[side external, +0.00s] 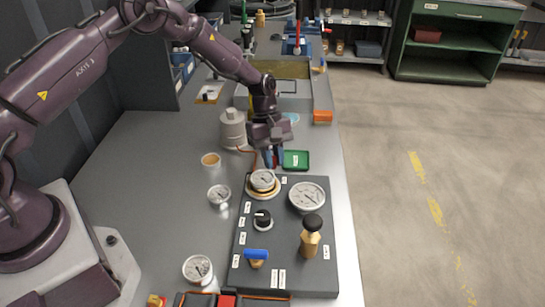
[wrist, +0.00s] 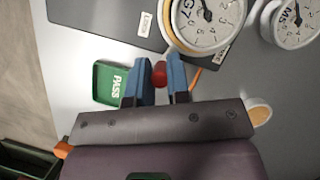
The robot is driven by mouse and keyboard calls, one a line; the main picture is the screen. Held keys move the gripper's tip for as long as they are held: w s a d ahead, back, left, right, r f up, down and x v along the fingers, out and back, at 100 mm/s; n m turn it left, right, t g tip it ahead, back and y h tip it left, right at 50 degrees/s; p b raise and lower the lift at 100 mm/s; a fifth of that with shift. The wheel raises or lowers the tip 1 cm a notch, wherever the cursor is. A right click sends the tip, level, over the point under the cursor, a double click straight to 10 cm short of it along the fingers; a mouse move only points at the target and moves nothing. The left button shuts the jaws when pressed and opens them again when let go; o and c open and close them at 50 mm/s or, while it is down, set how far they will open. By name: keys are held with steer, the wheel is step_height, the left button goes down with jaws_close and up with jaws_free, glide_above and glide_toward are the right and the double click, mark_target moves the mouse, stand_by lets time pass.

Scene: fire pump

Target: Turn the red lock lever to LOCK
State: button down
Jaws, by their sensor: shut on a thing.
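My gripper (side external: 274,158) points down at the far edge of the dark pump panel (side external: 285,230). In the wrist view its two blue fingers (wrist: 160,68) are closed around a small red piece, which appears to be the red lock lever (wrist: 159,75). Only its rounded red end shows between the fingers; the rest is hidden. A small white label (wrist: 145,23) lies on the panel near it, too blurred to read surely. I cannot tell which position the lever points to.
A gauge on a brass ring (side external: 262,181) stands close in front of my gripper, with a larger gauge (side external: 307,197) to its right. A green PASS tray (side external: 296,159) is just right of the fingers. A brass valve (side external: 311,238) and blue-handled valve (side external: 257,255) stand nearer.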

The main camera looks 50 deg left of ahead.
steer(key=shift+w+d+r, duration=0.1)
steer(key=c, duration=1.4)
jaws_free()
steer(key=shift+o, duration=0.2)
steer(key=v, duration=1.3)
steer(key=s+d+r+m+t+y, duration=0.1)
steer(key=s+r+m, duration=0.3)
steer(key=s, duration=0.6)
steer(key=s+r+m+t+y, duration=0.1)
steer(key=s+r+m+t, duration=0.2)
steer(key=s+r+m, duration=0.2)
steer(key=s+d+r+m+t+y, duration=0.1)
steer(key=s+r+m+t+y, duration=0.1)
steer(key=s+r+m, duration=0.3)
steer(key=s+r+t, duration=0.1)
steer(key=s+r, duration=0.3)
steer(key=s, duration=0.5)
steer(key=shift+s+d+r, duration=0.35)
steer(key=shift+s, duration=0.05)
